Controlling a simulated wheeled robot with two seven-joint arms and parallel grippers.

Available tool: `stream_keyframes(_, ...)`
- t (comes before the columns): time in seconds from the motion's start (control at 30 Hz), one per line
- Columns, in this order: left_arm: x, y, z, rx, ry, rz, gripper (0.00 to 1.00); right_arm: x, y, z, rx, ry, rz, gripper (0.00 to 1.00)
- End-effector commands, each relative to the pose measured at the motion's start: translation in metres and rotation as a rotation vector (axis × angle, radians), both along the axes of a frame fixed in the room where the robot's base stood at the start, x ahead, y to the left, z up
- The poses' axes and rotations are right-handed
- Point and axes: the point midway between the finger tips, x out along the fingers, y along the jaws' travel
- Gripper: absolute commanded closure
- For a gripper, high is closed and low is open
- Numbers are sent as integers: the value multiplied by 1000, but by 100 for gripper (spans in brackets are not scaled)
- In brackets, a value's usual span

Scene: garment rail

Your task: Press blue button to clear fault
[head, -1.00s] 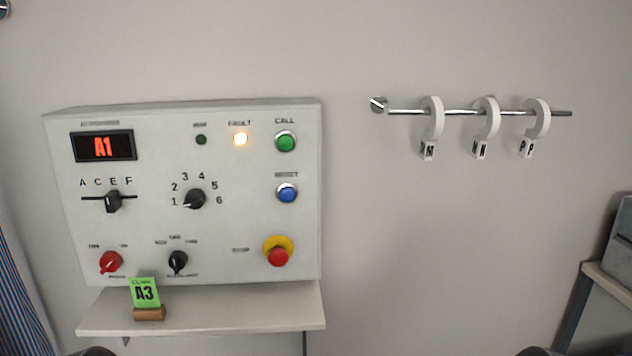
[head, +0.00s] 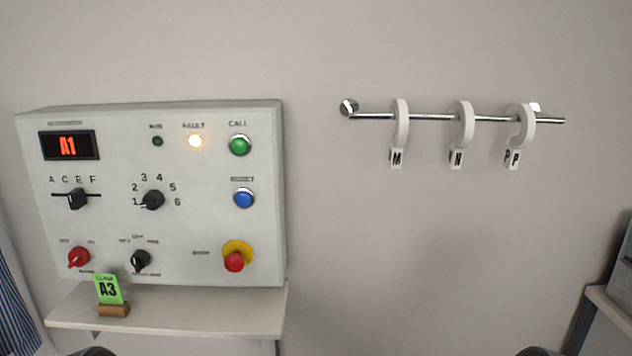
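The blue button (head: 244,198) sits on the right side of a white control panel (head: 95,225), below the green CALL button (head: 240,145). The FAULT lamp (head: 195,141) is lit, and the small lamp (head: 157,141) beside it is dark green. A red stop button on a yellow base (head: 236,257) is below the blue button. Neither gripper's fingers are visible; only dark rounded parts, probably mine, show at the bottom edge.
Black selector knobs (head: 152,200) and a red knob (head: 78,257) stick out of the panel. A wall rail (head: 435,117) with white hooked tags M, N, P is at right.

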Motion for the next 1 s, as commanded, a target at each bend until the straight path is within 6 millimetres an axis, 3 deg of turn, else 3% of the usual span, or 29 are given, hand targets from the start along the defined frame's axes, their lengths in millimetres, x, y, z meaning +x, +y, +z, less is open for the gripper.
stream_keyframes(0.1, 0, 0, 0, 0, 0, 0, 80, 0, 0, 0, 0, 0, 0, 39)
stream_keyframes(0.37, 0, 0, 0, 0, 0, -1, 100, 0, 0, 0, 0, 0, -1, 39)
stream_keyframes(1.0, 0, 0, 0, 0, 0, -1, 100, 0, 0, 0, 0, 0, -1, 39)
